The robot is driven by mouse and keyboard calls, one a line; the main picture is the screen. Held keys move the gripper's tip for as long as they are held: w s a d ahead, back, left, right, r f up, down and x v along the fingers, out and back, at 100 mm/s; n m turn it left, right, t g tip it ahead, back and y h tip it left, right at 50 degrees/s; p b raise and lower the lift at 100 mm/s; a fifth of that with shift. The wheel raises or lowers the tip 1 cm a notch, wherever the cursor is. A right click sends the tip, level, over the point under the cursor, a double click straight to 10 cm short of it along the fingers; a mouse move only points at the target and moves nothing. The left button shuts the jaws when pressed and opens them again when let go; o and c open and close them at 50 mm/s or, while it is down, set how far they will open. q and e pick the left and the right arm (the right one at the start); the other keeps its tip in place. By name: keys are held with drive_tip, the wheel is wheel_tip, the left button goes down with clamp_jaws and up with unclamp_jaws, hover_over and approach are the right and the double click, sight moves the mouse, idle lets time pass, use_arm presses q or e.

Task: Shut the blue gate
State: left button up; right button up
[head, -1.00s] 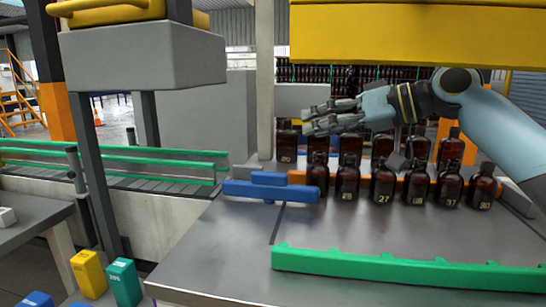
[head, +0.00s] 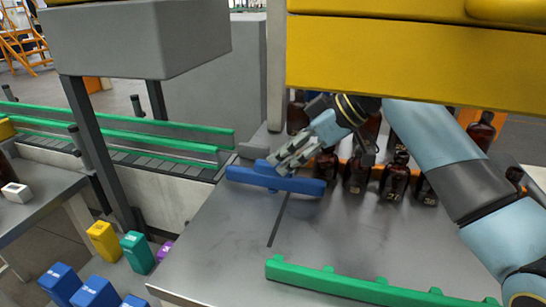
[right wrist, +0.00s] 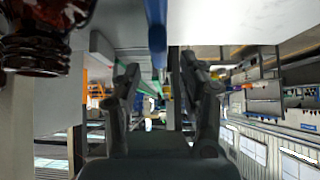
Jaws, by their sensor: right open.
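The blue gate (head: 240,176) is a long blue bar with a raised block, lying across the far left of the grey metal table. My right gripper (head: 284,163) is at the gate's raised middle, pointing down and left, its fingers open and overlapping the bar in the head view. I cannot tell whether they touch it. In the right wrist view the open fingers of my right gripper (right wrist: 163,78) show with the blue bar (right wrist: 157,35) between and beyond their tips. My left gripper is in neither view.
Brown bottles (head: 394,183) stand in rows behind the gate and to its right, close to my right arm. A green rail (head: 345,287) runs along the table's front. A yellow beam (head: 400,60) hangs above. The tabletop between is clear.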

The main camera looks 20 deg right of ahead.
sight(273, 176)
drive_tip(key=shift+x, duration=2.05)
drive_tip(key=shift+d, duration=0.1)
clamp_jaws()
